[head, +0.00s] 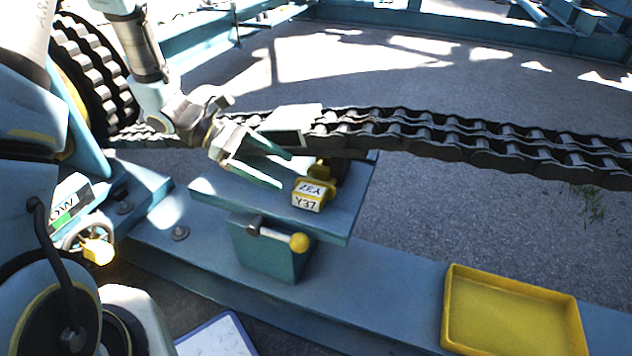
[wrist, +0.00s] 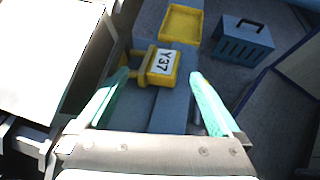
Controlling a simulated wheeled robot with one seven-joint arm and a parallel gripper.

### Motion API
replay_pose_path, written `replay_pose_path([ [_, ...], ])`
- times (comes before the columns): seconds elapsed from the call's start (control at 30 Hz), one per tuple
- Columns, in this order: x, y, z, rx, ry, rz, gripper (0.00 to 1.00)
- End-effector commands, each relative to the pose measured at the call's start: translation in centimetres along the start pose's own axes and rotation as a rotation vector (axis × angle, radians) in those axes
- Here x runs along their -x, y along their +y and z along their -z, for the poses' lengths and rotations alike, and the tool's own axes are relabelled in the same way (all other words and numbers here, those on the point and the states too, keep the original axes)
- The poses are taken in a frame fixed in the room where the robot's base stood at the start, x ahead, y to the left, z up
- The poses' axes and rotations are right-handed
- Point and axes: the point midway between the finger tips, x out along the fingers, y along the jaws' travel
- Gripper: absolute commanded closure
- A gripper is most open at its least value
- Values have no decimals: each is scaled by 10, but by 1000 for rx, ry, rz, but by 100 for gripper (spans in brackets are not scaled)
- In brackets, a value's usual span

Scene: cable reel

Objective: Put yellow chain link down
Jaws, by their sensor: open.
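The yellow chain link (head: 313,194) has a white label reading Y37. In the head view it sits on the blue-grey platform (head: 222,193), near its right part and just below the heavy chain. My gripper (head: 281,170) is open beside the link, to its left in the head view. In the wrist view the link (wrist: 162,66) lies ahead, between and beyond the two green fingertips of my gripper (wrist: 162,76). The fingers appear apart from it. Part of the link's far side is hidden in the head view.
A heavy dark chain (head: 440,137) runs across behind the platform. An empty yellow tray (head: 515,312) sits on the beam at right; it also shows in the wrist view (wrist: 181,8). A lever with a yellow knob (head: 299,242) is below the platform. A blue box (wrist: 243,42) stands beyond.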

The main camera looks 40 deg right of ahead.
Motion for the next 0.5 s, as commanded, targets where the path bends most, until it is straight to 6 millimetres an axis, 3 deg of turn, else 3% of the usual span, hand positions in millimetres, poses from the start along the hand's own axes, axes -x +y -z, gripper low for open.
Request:
replay_pose_path([
  [0.5, -61, -6, 2, -1, 3, 3, 0],
])
